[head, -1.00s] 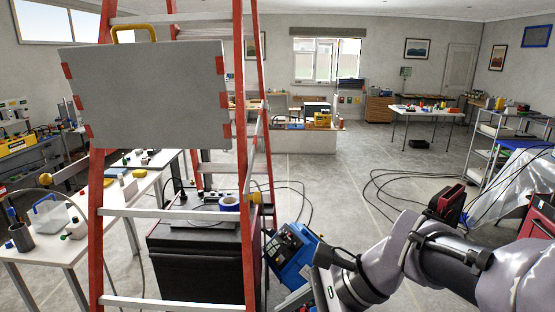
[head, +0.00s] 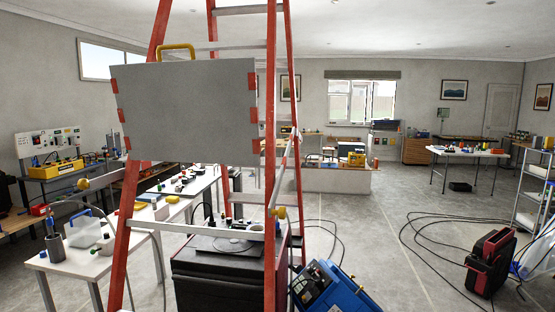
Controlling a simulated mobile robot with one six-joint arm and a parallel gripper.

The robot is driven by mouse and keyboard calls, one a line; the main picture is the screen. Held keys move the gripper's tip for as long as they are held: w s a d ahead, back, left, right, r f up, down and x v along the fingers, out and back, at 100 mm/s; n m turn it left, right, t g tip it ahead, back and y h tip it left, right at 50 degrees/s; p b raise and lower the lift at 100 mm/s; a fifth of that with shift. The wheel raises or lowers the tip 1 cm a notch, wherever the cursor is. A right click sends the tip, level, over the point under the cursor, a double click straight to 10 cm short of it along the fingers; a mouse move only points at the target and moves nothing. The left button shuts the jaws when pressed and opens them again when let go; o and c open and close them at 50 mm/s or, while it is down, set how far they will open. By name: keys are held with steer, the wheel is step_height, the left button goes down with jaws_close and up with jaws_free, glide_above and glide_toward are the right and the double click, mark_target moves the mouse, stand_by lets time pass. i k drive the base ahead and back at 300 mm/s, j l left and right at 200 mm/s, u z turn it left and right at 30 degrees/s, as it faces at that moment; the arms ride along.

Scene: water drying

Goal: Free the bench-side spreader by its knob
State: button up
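A red stepladder (head: 131,232) with pale metal rungs stands close in front of me, left of centre. A grey panel (head: 188,108) with a yellow handle (head: 177,50) hangs across its upper part and hides some of the frame. My gripper is out of view.
A white bench (head: 85,262) with small items stands left of the ladder. A black case (head: 215,280) sits behind the ladder's lower part, with a blue machine (head: 328,286) beside it. A red-and-black case (head: 490,262) and loose cables (head: 425,240) lie right. Floor between is open.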

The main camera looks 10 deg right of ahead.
mark_target(82, 184)
steer(key=i+j+z, duration=0.15)
steer(key=j, duration=1.2)
steer(key=j+z, duration=0.2)
steer(key=j, duration=1.15)
steer(key=k+j+z, duration=0.15)
steer(key=j, duration=1.2)
